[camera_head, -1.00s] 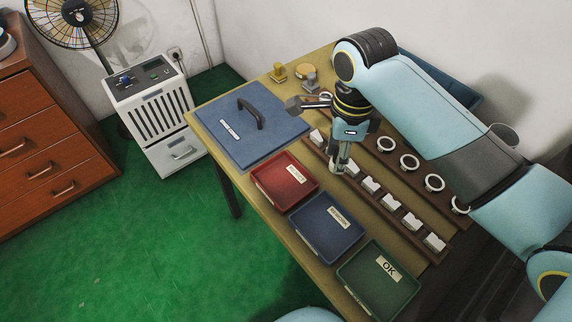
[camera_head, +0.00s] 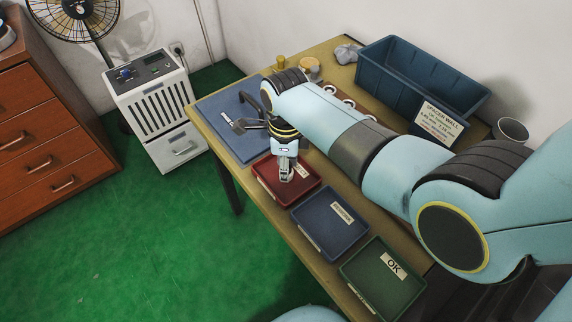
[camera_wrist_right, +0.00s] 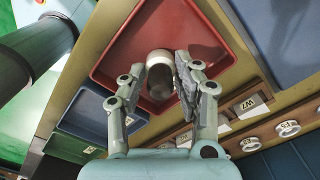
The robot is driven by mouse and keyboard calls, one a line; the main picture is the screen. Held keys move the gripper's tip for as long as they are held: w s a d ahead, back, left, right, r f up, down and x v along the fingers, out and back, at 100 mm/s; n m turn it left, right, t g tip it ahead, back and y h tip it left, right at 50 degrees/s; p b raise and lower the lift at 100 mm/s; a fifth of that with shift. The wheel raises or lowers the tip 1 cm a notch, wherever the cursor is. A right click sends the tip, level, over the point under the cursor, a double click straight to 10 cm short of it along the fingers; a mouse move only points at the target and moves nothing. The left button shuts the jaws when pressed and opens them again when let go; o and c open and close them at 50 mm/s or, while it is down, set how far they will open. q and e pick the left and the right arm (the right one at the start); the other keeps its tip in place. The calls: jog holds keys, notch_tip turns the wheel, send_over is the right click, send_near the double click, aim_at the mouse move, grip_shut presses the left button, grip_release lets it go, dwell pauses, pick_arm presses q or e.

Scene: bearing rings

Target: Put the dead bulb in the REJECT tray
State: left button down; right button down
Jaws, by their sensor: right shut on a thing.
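In the head view, my right gripper (camera_head: 286,176) points down over the red tray (camera_head: 266,174). How high the piece is above the tray floor is hard to tell. The red tray's label is partly hidden by the gripper and too small to read. My left gripper is out of view.
A blue tray (camera_head: 322,232) and a green tray (camera_head: 368,287) labelled OK line the table's front edge. A deep blue bin (camera_head: 400,92) stands behind my right arm. Several white rings (camera_wrist_right: 287,129) lie alongside.

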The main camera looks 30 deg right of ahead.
jog(key=c, duration=0.9)
grip_release()
jog(key=shift+c, duration=0.2)
notch_tip(320, 180, up, 12)
jog(key=p, duration=0.2)
